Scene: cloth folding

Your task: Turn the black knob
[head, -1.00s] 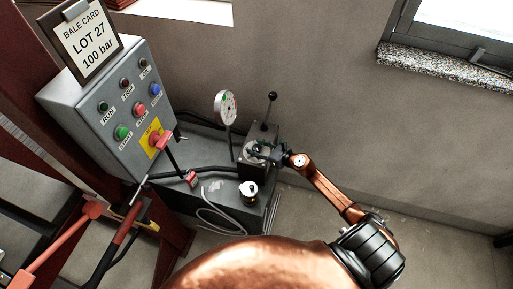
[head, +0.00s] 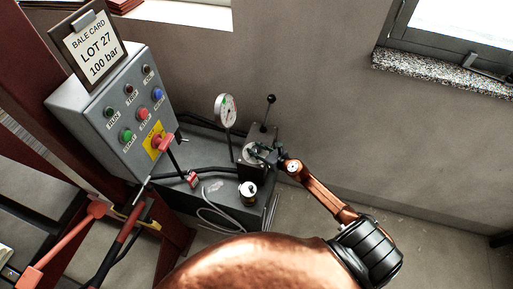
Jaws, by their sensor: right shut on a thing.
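The black knob is at the valve block (head: 252,172) on the grey power unit; my gripper hides most of it and I cannot make out its turned position. My right gripper (head: 262,152), dark with copper arm links behind it, reaches in from the right and is shut on the knob at the round dial plate on top of the block. My left gripper is not in view.
A pressure gauge (head: 226,109) stands just left of the block, and a black-balled lever (head: 268,110) rises behind it. A grey control box (head: 117,120) with several buttons carries a card (head: 91,48) reading LOT 27, 100 bar. A black-and-white cap (head: 248,189) sits in front. Hoses lie left.

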